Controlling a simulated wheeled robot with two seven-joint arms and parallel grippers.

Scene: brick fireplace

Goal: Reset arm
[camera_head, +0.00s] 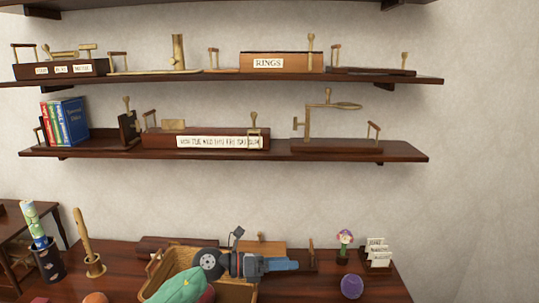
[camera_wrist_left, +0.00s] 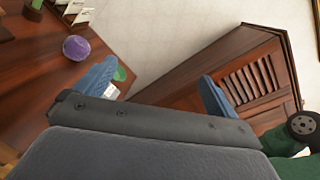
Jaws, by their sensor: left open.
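My left gripper (camera_head: 281,265), with blue fingers on a dark grey body, is above the table's right half in the head view, over or just past the basket's right side. In the left wrist view its two blue fingers (camera_wrist_left: 155,85) stand wide apart. No held object shows between them. A green and red shape (camera_head: 182,287) at the bottom of the head view appears to be my own arm link and hides part of the basket. My right gripper is not in view.
A wooden table (camera_head: 120,275) holds a basket (camera_head: 240,292), a purple ball (camera_head: 352,287), a flower pot (camera_head: 344,255), a card stand (camera_head: 378,252) and a dark cup (camera_head: 48,262). Two loaded wall shelves (camera_head: 400,152) hang above. A louvered cabinet (camera_wrist_left: 190,75) shows in the wrist view.

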